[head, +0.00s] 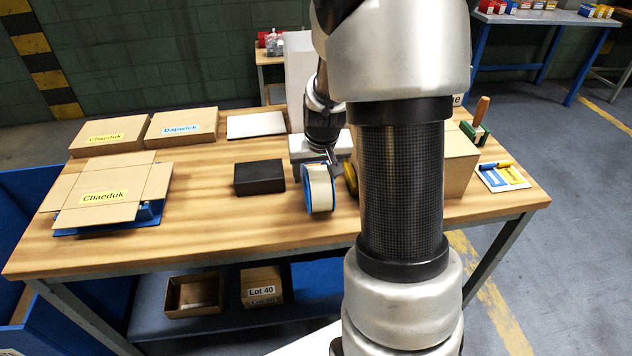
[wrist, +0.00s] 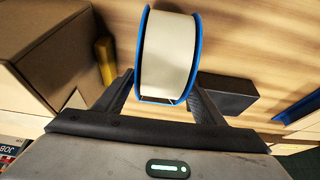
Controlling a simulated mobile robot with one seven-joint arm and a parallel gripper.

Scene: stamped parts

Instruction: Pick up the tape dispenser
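A wide cream roll with blue rims (head: 319,189), which appears to be the tape dispenser, stands on edge on the wooden table in the head view. It fills the upper middle of the wrist view (wrist: 166,52). My gripper (head: 328,156) is at its far upper side in the head view. In the wrist view my gripper (wrist: 161,80) has its fingers spread wide, one on each side of the roll's near end. Contact cannot be told clearly. My arm hides part of the table's right side.
A black block (head: 259,177) lies left of the roll. A yellow item (head: 350,178) and a cardboard box (head: 459,163) are to its right. Flat cartons (head: 183,125) lie at the back left. A green tool with a wooden handle (head: 476,127) stands far right. The table's front middle is clear.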

